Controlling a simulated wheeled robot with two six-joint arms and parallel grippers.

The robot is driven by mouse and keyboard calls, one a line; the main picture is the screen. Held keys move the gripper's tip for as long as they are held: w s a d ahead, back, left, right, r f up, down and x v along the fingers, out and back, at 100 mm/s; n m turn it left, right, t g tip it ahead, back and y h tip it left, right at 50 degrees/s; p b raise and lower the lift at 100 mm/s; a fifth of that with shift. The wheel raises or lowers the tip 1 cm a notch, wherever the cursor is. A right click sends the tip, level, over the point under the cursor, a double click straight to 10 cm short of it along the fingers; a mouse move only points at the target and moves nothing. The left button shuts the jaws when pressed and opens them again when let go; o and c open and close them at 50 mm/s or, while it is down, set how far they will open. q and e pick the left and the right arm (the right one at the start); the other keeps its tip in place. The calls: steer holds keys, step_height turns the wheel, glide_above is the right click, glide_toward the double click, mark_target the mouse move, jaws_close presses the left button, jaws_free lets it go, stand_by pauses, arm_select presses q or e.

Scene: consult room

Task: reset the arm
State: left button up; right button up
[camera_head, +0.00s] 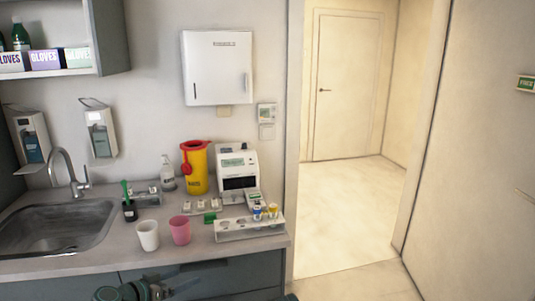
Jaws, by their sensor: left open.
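My left gripper (190,279) shows at the bottom of the head view, low in front of the cabinet below the counter. It is dark, its jaws are open, and nothing shows between them. Part of my left arm is cut off by the bottom edge of the picture.
The counter (115,256) holds a white cup (148,236), a pink cup (180,230), a clear rack (235,232) with vials, a yellow sharps bin (196,172) and a white analyser (237,166). A sink (45,235) is at left. Open floor (345,225) lies through the doorway.

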arm_select(q)
steer(key=s+d+f+m+g+y+p, duration=0.1)
steer(key=s+d+f+g+p, duration=0.2)
steer(key=d, duration=0.5)
steer(key=s+d+f+g+p, duration=0.1)
steer(key=s+d+f+g, duration=0.1)
steer(key=s+d+g, duration=0.5)
steer(key=s+d+n+g+y+p, duration=0.1)
steer(key=s+d+y+p, duration=0.2)
steer(key=s+y, duration=0.4)
steer(key=shift+s+d+r+g+y+p, duration=0.2)
steer(key=shift+d+g+y+p, duration=0.1)
steer(key=shift+d+p, duration=0.1)
